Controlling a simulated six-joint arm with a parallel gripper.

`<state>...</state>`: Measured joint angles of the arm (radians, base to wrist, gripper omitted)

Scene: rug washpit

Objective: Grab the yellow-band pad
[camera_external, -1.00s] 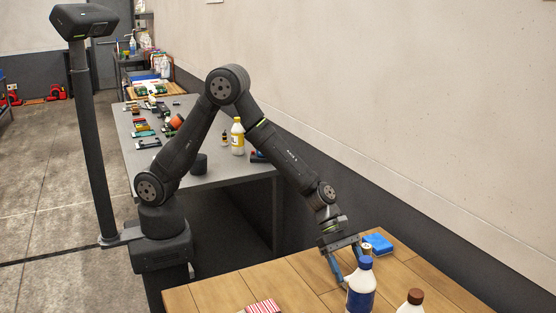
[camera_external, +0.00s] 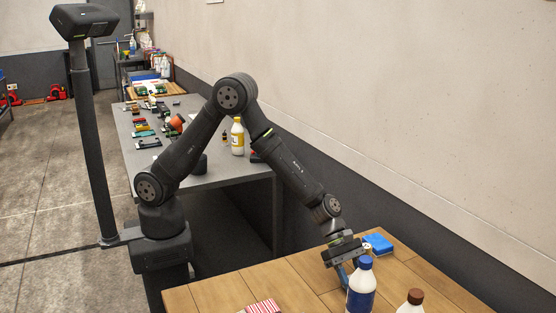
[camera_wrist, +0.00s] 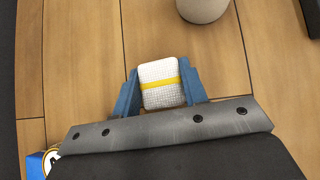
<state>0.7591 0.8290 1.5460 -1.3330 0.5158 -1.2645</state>
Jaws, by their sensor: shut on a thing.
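The yellow-band pad (camera_wrist: 161,84) is a white textured pad with a yellow stripe across it, seen in the wrist view. My gripper (camera_wrist: 160,88) has its two blue fingers on either side of the pad, shut on it. In the external view my gripper (camera_external: 345,272) is low over the wooden table, behind the blue-capped bottle. The pad cannot be made out there. I cannot tell whether the pad touches the tabletop.
A blue-capped bottle (camera_external: 361,288) and a brown-capped bottle (camera_external: 411,303) stand at the front. A blue block (camera_external: 377,244) lies behind my gripper. A red-striped item (camera_external: 263,306) is at the front edge. The wooden table (camera_external: 225,291) is clear on the left.

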